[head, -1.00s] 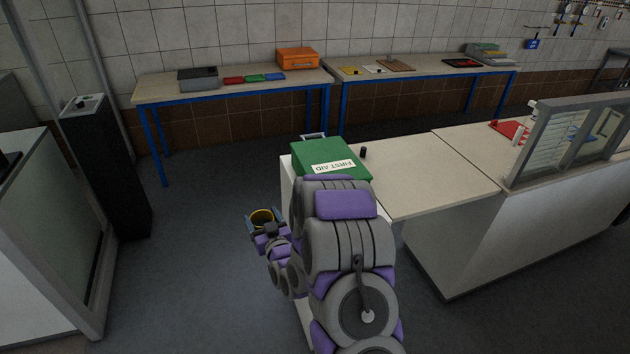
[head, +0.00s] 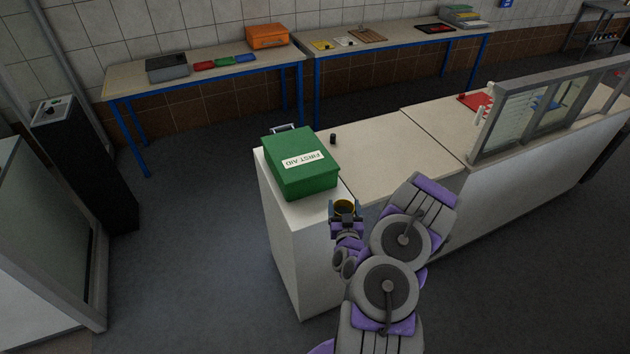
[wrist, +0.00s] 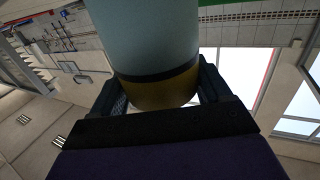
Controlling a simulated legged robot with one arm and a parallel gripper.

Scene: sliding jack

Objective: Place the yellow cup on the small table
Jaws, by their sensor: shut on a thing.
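The yellow cup (head: 345,207) is in my gripper (head: 343,216), low in the middle of the head view. In the wrist view the cup (wrist: 158,93) fills the space between both fingers, its surface part pale blue-grey and part yellow with a dark band between. My gripper is shut on it.
A glass guard (head: 540,108) is at right. Blue-legged workbenches (head: 210,74) line the wall. A black pedestal (head: 88,170) stands left, with open floor between.

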